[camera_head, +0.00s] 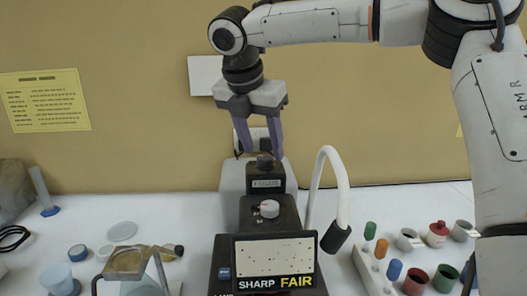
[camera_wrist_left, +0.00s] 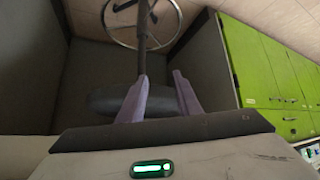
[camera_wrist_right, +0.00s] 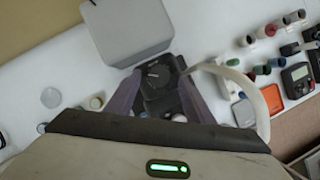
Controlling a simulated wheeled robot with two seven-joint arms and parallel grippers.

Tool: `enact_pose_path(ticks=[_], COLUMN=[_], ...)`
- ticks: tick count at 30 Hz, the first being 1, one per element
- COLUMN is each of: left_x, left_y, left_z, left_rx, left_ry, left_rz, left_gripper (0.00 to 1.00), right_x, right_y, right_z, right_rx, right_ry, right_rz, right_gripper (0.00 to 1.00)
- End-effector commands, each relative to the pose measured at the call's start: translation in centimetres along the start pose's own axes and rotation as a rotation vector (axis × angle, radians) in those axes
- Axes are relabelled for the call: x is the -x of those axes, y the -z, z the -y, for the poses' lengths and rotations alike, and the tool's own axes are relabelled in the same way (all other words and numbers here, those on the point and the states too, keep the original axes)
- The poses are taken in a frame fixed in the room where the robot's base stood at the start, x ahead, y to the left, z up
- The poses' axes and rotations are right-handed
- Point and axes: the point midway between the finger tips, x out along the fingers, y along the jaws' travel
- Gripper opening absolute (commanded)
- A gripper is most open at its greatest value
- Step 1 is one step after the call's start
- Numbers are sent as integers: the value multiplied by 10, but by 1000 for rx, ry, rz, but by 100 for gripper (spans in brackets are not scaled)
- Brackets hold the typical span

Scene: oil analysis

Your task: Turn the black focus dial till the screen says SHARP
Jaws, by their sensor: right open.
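The black focus dial (camera_head: 264,161) sits on top of the dark instrument, above a small label plate; it also shows from above in the right wrist view (camera_wrist_right: 156,73). The screen (camera_head: 275,250) on the instrument's front shows a speckled pale picture over the words "SHARP" in white and "FAIR" in yellow. My right gripper (camera_head: 259,151) points down with its purple fingers open, one on each side of the dial. I cannot tell whether they touch it. My left gripper (camera_wrist_left: 161,76) is open and empty, seen only in the left wrist view.
A pale knob with a pink mark (camera_head: 269,209) sits below the dial. A white bent lamp arm (camera_head: 334,180) rises close on the right. A rack with coloured vials (camera_head: 370,270) stands at right; dishes and a blue-lidded jar (camera_head: 58,278) stand at left.

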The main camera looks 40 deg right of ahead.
Motion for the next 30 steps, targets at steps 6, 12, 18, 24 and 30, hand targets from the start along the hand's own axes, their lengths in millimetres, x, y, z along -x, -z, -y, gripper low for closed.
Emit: enact_pose_path(ticks=[6, 12, 18, 24, 30], left_x=[0, 0, 0, 0, 0], left_y=[0, 0, 0, 0, 0], left_z=[0, 0, 0, 0, 0], left_rx=[0, 0, 0, 0, 0], left_ry=[0, 0, 0, 0, 0], left_rz=[0, 0, 0, 0, 0], left_gripper=[31, 31, 31, 31, 31], right_x=[46, 73, 81, 80, 80], right_y=[0, 0, 0, 0, 0], right_z=[-1, -1, 0, 0, 0], right_rx=[-1, -1, -1, 0, 0], right_ry=[-4, -2, -1, -1, 0], right_rz=[3, 2, 1, 1, 1], right_gripper=[48, 48, 48, 48, 48])
